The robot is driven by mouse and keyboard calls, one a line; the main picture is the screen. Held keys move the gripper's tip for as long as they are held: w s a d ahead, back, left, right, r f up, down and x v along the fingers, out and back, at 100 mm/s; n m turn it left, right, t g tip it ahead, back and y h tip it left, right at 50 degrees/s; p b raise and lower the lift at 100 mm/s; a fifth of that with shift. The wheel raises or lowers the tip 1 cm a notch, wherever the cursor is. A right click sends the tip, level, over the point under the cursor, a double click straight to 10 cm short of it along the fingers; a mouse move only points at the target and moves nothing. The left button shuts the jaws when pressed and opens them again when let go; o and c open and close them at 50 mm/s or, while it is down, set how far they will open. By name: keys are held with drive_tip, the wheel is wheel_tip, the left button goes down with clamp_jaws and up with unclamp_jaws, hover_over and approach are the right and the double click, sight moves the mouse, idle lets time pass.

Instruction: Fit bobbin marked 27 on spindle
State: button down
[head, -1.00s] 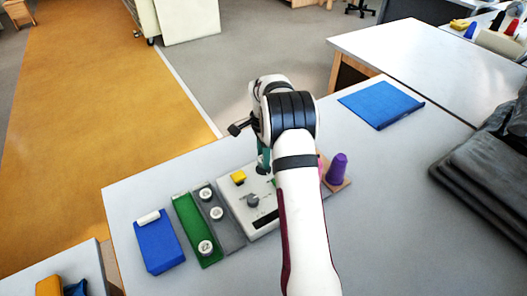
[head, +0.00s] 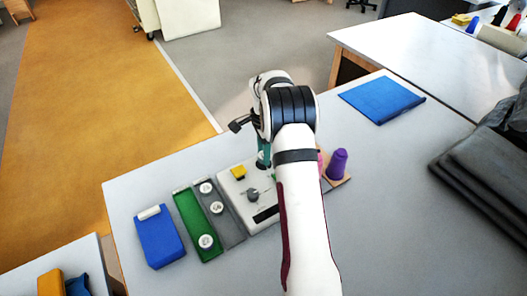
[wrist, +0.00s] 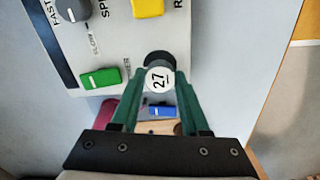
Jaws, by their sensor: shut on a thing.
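The bobbin marked 27 (wrist: 158,78) has a white round top and sits between the green fingers of my gripper (wrist: 156,92) in the wrist view. My gripper is shut on it. A dark round part (wrist: 158,58) shows just beyond the bobbin, at the edge of the pale control panel (wrist: 118,62); I cannot tell whether it is the spindle or part of the bobbin. In the head view my gripper (head: 263,155) is at the panel's far edge, partly behind my wrist, and the bobbin is hidden there.
The panel carries a yellow button (head: 238,172), a dark knob (head: 252,194) and a green switch (wrist: 101,78). To its left, white-topped bobbins (head: 206,241) stand on green and grey strips, beside a blue block (head: 159,238). A purple cone (head: 338,163) stands right of my arm.

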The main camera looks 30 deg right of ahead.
drive_tip(key=shift+f, duration=0.1)
idle(0.3)
drive_tip(key=shift+f, duration=0.55)
drive_tip(key=shift+f, duration=0.35)
idle(0.5)
unclamp_jaws()
idle(0.5)
drive_tip(key=shift+r, duration=3.9)
